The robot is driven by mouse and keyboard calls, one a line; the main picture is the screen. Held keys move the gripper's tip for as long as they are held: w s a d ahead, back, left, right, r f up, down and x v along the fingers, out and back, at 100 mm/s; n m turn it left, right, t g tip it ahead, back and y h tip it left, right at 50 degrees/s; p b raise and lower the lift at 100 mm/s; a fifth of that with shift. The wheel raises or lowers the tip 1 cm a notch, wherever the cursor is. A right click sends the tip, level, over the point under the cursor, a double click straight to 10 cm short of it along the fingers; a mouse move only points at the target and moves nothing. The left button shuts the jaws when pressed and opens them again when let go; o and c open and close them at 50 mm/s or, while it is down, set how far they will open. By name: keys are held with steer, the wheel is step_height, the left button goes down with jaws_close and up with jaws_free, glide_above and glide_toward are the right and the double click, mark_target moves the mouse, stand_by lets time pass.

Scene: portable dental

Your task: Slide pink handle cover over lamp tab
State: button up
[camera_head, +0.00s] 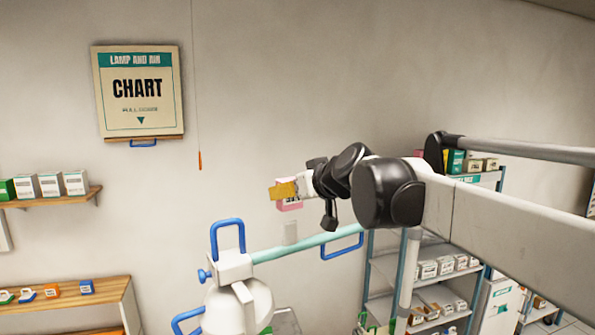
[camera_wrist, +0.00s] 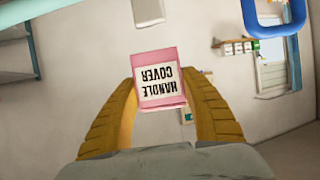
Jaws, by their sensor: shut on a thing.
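The pink handle cover (camera_wrist: 158,58), with a white "HANDLE COVER" label that reads upside down, is between the two yellow fingers of my gripper (camera_wrist: 160,105) in the wrist view. In the head view only part of the pink cover (camera_head: 290,207) shows below my gripper (camera_head: 284,191). A pale upright tab (camera_head: 291,232), apparently the lamp tab, stands on the teal lamp arm (camera_head: 310,241) just below the cover. It also seems to show as the pale tab (camera_wrist: 147,11) at the top of the wrist view. The cover and tab look apart.
Blue loop handles (camera_head: 227,236) and (camera_head: 342,246) flank the tab on the lamp. The white lamp body (camera_head: 238,306) is at lower left. A wall chart (camera_head: 140,92) and a pull cord (camera_head: 198,90) hang behind. Stocked shelves (camera_head: 437,268) stand at right.

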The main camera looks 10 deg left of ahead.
mark_target(290, 222)
steer(key=shift+s+r, duration=0.35)
steer(key=shift+r, duration=0.2)
steer(key=shift+w+f+b, duration=0.2)
steer(key=shift+f+b, duration=0.2)
steer(key=shift+f, duration=0.25)
steer(key=shift+s+f+b, duration=0.15)
steer(key=shift+f+b, duration=0.3)
steer(key=shift+f, duration=0.5)
steer(key=shift+f+b, duration=0.35)
steer(key=shift+b, duration=0.05)
stand_by(0.4)
steer(key=shift+f, duration=0.35)
steer(key=shift+f+b, duration=1.05)
steer(key=shift+f, duration=0.2)
stand_by(0.6)
steer(key=shift+f, duration=0.35)
